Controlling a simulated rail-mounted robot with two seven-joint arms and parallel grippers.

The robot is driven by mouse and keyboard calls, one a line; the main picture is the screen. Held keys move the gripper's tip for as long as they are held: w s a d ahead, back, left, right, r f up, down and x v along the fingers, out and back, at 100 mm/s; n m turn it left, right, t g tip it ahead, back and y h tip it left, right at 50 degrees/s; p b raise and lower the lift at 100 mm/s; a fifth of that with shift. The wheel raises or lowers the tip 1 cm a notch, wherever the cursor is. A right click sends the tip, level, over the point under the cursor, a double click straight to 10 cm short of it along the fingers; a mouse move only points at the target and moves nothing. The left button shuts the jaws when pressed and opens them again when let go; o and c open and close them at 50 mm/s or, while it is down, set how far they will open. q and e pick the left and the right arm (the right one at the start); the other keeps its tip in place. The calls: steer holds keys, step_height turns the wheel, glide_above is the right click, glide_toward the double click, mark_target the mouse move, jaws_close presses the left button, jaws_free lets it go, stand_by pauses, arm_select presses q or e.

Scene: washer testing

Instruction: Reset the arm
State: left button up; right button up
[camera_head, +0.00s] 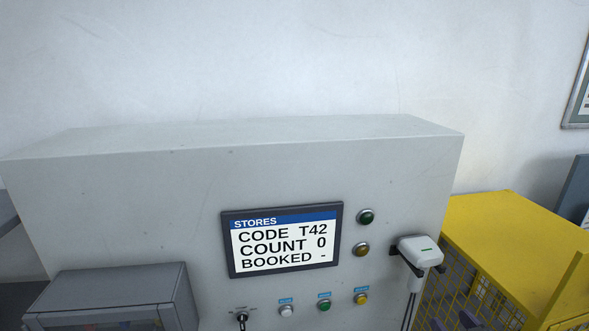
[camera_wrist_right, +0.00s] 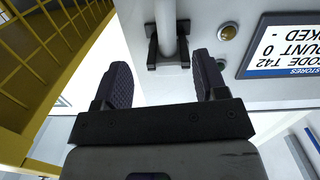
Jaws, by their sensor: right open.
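My right gripper (camera_head: 453,321) shows at the bottom edge of the head view, only its dark fingertips in sight, in front of the yellow cage. In the right wrist view the gripper (camera_wrist_right: 160,70) is open, with two dark ribbed fingers apart and nothing between them. Beyond the fingers is a black bracket (camera_wrist_right: 153,52) around a grey handle (camera_wrist_right: 166,18). In the head view a white scanner-like device (camera_head: 419,250) hangs in this bracket on the cabinet's right side. My left gripper is not in view.
A grey cabinet (camera_head: 120,190) carries a screen (camera_head: 283,240) reading STORES, CODE T42, COUNT 0, BOOKED -. Beside and below the screen are lamps, buttons and a key switch (camera_head: 241,318). A grey box (camera_head: 115,291) sticks out at left. A yellow cage (camera_head: 510,235) stands right.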

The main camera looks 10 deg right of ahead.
steer(key=s+a+f+g+p, duration=0.2)
steer(key=s+a+f+g, duration=0.2)
steer(key=s, duration=0.7)
steer(key=s+a+f+g+p, duration=0.3)
steer(key=s+a+f+g, duration=0.2)
steer(key=s+a, duration=0.3)
steer(key=s+a+f+g+p, duration=0.2)
steer(key=s+a+f+g, duration=0.2)
steer(key=s, duration=1.1)
steer(key=shift+a+f+n+g, duration=0.4)
steer(key=shift+a+f, duration=0.4)
steer(key=shift+a, duration=0.2)
